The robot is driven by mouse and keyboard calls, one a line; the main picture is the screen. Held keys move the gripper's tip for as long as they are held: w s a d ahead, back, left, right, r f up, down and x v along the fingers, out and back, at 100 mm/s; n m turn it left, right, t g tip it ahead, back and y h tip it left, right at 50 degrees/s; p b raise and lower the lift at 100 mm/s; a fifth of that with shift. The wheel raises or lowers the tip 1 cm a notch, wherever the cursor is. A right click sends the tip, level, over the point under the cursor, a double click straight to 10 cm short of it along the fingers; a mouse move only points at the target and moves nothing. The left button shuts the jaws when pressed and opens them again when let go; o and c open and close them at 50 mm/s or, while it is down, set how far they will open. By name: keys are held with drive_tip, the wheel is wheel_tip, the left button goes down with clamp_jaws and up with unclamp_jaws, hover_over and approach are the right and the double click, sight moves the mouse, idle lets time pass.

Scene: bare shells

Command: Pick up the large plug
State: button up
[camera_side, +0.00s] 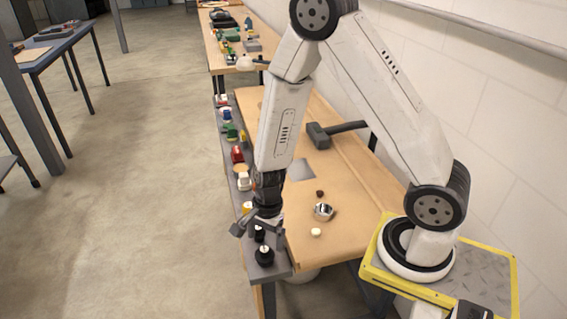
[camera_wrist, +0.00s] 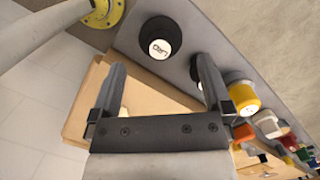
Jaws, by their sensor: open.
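The large plug (camera_side: 264,256) is black and round and stands upright at the near end of a grey strip (camera_side: 283,268) along the bench's left edge. In the wrist view the large plug (camera_wrist: 161,38) has a white printed label on top and lies just beyond the fingertips, between their lines. My gripper (camera_side: 257,232) points down above the strip; in the wrist view my gripper (camera_wrist: 161,65) is open with nothing between its fingers. A smaller black plug (camera_side: 260,236) stands just behind the large one, close to my fingers; in the wrist view a finger partly hides this smaller plug (camera_wrist: 195,70).
A yellow-and-white part (camera_wrist: 243,96) and several coloured parts follow along the strip. On the wooden bench lie a metal ring (camera_side: 323,211), a cream piece (camera_side: 316,232), a small brown piece (camera_side: 320,194) and a dark mallet (camera_side: 318,135).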

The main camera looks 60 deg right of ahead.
sight(264, 249)
drive_tip(key=shift+a+f, duration=0.2)
drive_tip(key=shift+f, duration=0.95)
drive_tip(key=shift+a+f, duration=0.2)
drive_tip(key=shift+f, duration=0.9)
drive_tip(key=c, duration=1.1)
drive_tip(key=shift+c, duration=0.2)
drive_tip(key=shift+r, duration=0.2)
drive_tip(key=shift+r, duration=4.8)
